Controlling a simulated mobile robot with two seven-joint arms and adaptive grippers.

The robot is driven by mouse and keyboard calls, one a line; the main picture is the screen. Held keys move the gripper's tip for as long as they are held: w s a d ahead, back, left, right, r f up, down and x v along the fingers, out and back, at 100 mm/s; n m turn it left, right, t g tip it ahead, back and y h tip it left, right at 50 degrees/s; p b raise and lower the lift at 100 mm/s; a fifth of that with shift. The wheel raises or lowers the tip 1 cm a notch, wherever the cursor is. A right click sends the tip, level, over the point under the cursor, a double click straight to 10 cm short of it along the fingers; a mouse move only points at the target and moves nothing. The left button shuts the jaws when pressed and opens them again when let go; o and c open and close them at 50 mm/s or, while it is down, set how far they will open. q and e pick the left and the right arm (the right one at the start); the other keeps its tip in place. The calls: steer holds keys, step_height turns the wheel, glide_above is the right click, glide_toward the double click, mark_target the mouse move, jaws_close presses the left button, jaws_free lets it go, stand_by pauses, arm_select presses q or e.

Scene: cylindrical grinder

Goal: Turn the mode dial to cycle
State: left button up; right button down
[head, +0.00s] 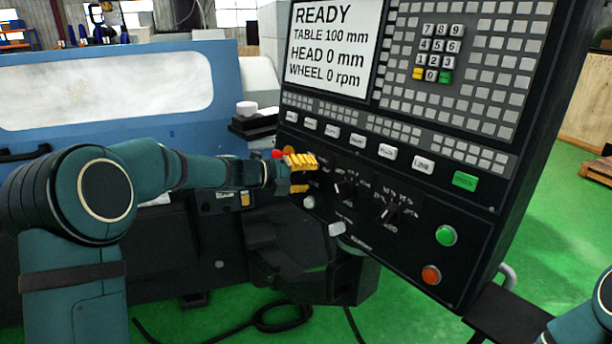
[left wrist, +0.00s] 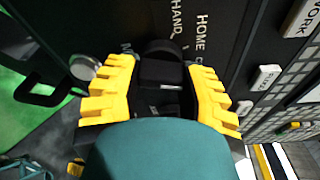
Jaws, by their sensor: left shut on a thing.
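The mode dial (left wrist: 161,50) is a black knob on the dark control panel in the left wrist view, with the words HAND and HOME beside it. My left gripper (left wrist: 160,72) has its yellow fingers on either side of the knob and is shut on it. In the head view my left gripper (head: 301,174) is at the left part of the lower panel, and its fingers hide the dial there. I cannot read which mode the dial points to. My right gripper is out of view.
The control panel (head: 486,240) carries two more black knobs (head: 345,190) (head: 389,213), a green button (head: 446,235) and an orange-red button (head: 431,274). The screen (head: 333,45) reads READY. A red-capped part (head: 278,154) is close beside my left fingers.

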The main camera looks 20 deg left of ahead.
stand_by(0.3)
arm_select(q)
steer(key=o, duration=1.2)
steer(key=v, duration=1.2)
